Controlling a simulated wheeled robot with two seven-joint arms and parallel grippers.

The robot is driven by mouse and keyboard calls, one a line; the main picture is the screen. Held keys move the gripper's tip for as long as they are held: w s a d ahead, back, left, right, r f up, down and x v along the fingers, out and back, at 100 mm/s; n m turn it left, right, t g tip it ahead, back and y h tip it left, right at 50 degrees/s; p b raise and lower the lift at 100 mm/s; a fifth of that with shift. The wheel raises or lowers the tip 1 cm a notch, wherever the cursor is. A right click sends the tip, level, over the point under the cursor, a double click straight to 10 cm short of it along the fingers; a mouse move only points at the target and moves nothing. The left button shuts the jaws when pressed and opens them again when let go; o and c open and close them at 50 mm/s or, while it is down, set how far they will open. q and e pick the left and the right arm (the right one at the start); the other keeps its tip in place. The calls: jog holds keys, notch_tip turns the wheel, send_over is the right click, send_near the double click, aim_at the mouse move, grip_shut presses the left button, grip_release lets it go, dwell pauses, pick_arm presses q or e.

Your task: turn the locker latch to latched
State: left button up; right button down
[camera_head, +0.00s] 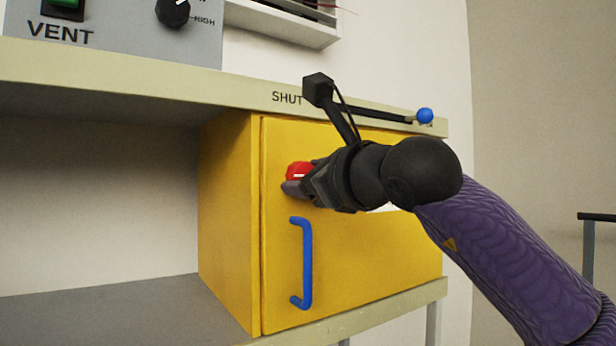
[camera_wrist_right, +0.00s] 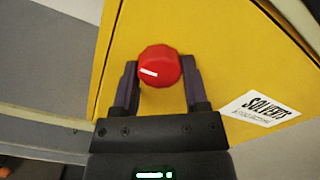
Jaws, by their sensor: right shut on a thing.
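The yellow locker (camera_head: 360,270) stands under the shelf with its door closed against the frame. A red round latch knob (camera_head: 298,170) with a white mark sits at the upper left of the door. My right gripper (camera_head: 292,184) is at the knob, its fingers on either side of it. In the right wrist view the red knob (camera_wrist_right: 160,66) sits between the two fingertips (camera_wrist_right: 160,80), and its white mark lies close to level, tilted slightly. The gripper is shut on the knob. My left gripper is in neither view.
A blue handle (camera_head: 305,262) sticks out from the door below the knob. A lever with a blue ball (camera_head: 425,116) runs along the shelf edge above, near the word SHUT. A SOLVENTS label (camera_wrist_right: 259,108) is on the door. The space left of the locker is empty.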

jog(key=shift+c, duration=0.5)
grip_release()
jog(key=b+v, duration=0.4)
jog(key=v, duration=0.6)
jog(key=shift+b, duration=0.4)
